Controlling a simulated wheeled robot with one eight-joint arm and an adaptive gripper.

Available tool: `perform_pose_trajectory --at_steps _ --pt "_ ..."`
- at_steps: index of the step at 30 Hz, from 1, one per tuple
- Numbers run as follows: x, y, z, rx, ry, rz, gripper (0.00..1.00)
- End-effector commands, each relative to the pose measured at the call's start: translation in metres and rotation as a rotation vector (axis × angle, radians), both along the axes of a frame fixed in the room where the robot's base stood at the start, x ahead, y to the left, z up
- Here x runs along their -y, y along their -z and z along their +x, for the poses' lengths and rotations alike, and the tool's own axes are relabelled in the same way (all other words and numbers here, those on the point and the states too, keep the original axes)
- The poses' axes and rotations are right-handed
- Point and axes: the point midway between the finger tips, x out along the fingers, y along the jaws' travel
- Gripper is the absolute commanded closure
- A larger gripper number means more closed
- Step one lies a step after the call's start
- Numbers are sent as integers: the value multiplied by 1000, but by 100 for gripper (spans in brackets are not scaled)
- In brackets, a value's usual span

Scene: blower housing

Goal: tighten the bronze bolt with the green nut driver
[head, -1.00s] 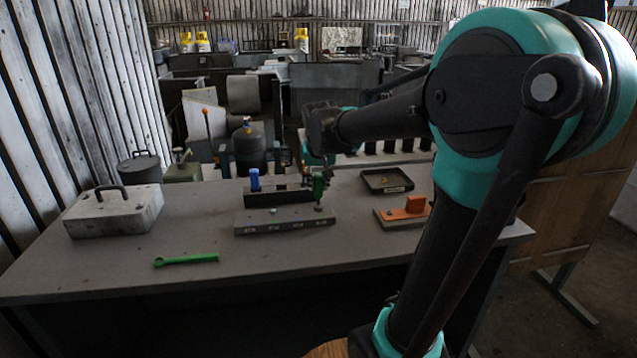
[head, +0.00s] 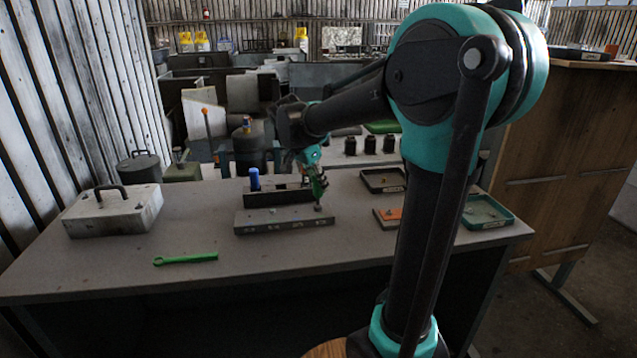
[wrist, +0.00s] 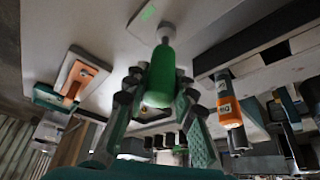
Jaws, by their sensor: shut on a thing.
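My gripper (head: 314,176) is shut on the green nut driver (head: 319,188), which also shows in the wrist view (wrist: 161,80) between the fingers (wrist: 157,95). The driver tilts slightly, its top leaning left in the head view. Its lower end meets or nearly meets the right end of the grey block (head: 285,222). I cannot make out the bronze bolt; the driver's tip covers that spot or is too small to tell.
A rack (head: 278,196) with a blue-handled tool (head: 254,181) stands behind the block. A green wrench (head: 186,259) lies at front left. A lidded pale box (head: 113,212) is at left. A dark tray (head: 384,180) and teal-rimmed tray (head: 486,224) lie at right.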

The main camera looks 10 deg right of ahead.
Motion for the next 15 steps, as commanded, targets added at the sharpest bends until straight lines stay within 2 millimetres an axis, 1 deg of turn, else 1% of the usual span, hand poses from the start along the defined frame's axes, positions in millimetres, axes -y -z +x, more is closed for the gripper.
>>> perform_pose_trajectory --at_steps 8,15 --pt "0 -1 0 0 -1 0 100" --pt "0 -9 0 0 -1 0 100"
